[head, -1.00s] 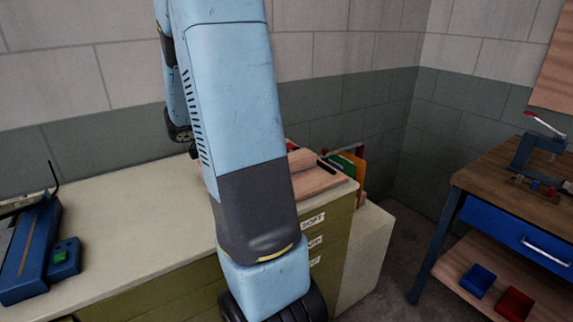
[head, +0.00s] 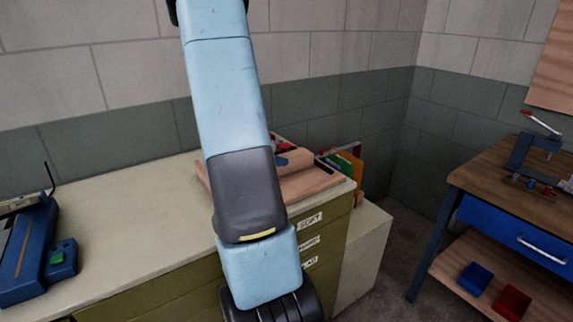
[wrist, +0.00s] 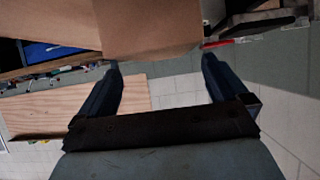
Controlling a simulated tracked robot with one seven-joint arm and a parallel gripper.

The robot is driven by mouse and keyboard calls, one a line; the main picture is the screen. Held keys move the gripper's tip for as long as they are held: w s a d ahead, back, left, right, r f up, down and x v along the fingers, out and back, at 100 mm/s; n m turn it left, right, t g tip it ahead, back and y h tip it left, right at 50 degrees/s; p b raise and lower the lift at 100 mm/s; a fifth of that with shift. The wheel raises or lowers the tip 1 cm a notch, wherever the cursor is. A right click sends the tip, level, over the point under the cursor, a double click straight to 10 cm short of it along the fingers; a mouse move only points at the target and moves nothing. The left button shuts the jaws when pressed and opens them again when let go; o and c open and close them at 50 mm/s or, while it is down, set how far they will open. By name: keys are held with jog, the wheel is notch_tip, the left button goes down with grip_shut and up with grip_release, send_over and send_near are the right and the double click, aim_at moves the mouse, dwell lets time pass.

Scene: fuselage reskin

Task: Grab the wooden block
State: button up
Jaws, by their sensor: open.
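A tan wooden block (wrist: 150,28) fills the top middle of the wrist view, its near edge level with the fingertips. In the head view, the block (head: 297,157) lies on a wooden tray (head: 318,182) at the right end of the cabinet top, partly hidden by my arm. My gripper (wrist: 160,62) is open, with one dark blue finger on each side of the gap and the block's edge across it. I cannot tell whether the fingers touch the block. In the head view, my arm hides most of the gripper; a small dark blue part shows against the block.
Coloured upright items (head: 345,165) stand just right of the tray. A blue device (head: 28,250) sits on the cabinet's left end. A workbench (head: 500,190) with a blue drawer, and blue and red bins below, is at right. The middle cabinet top (head: 130,220) is clear.

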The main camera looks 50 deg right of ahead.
aim_at(287, 157)
jog(key=shift+x, duration=2.65)
jog(key=shift+w, duration=0.15)
jog(key=c, duration=1.2)
jog(key=shift+c, duration=0.2)
jog(key=shift+r, duration=0.4)
notch_tip(287, 157, up, 3)
jog(key=shift+f, duration=0.2)
jog(key=s+a+r, duration=0.9)
jog(key=s, duration=0.1)
jog(key=shift+a+r, duration=0.25)
jog(key=shift+a, duration=0.1)
